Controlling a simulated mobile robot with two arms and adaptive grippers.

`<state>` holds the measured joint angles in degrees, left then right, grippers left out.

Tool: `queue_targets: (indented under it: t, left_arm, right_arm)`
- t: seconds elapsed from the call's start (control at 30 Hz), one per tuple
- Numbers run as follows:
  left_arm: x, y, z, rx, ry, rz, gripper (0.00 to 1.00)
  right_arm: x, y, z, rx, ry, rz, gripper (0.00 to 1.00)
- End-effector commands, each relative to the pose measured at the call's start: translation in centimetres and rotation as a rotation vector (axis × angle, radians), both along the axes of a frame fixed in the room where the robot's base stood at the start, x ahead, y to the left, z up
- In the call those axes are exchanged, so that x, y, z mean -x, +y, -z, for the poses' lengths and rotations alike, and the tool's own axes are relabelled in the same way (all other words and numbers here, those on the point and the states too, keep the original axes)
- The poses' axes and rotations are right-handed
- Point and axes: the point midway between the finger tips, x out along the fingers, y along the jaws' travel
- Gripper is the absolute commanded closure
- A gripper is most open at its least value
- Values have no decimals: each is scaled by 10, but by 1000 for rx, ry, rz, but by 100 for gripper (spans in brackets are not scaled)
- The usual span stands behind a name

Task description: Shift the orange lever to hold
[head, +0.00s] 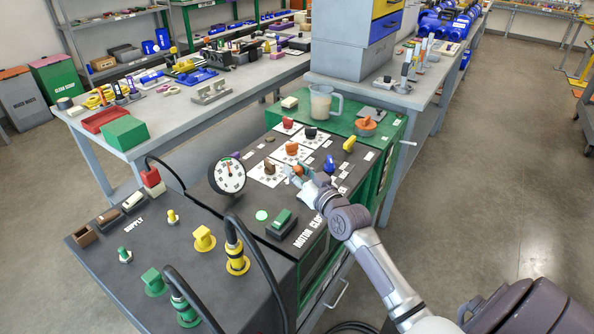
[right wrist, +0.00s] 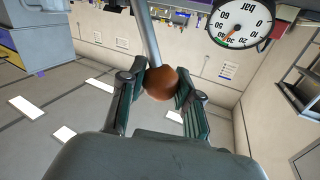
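The orange lever shows in the right wrist view as an orange-brown ball knob (right wrist: 161,83) on a metal rod (right wrist: 148,35). The two fingers of my right gripper (right wrist: 162,88) sit on either side of the knob and appear to touch it. My left gripper is not in view.
A round gauge (head: 227,176) stands left of the gripper; it also shows in the right wrist view (right wrist: 240,22). A blue knob (head: 329,164), an orange knob (head: 291,148) and a yellow handle (head: 349,144) are close by. A clear jug (head: 321,103) stands behind. Black cables arch over the cart's front left.

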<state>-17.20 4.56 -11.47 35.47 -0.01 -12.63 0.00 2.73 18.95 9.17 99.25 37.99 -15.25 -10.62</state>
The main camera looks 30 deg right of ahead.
Motion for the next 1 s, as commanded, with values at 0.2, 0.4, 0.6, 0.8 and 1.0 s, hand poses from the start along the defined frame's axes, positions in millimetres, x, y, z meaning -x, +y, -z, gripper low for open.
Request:
queue_targets:
  t: [0.2,0.4,0.6,0.8,1.0]
  left_arm:
    - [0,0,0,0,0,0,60]
    - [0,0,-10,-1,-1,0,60]
    - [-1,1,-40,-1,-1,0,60]
    - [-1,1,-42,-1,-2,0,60]
    - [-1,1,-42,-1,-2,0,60]
  right_arm:
    - [0,0,0,0,0,0,100]
    - [-2,-5,-7,-31,14,0,100]
    - [-12,-30,-18,-216,93,2,100]
    - [-21,-50,-13,-386,161,1,100]
    - [-21,-51,-12,-407,166,1,100]
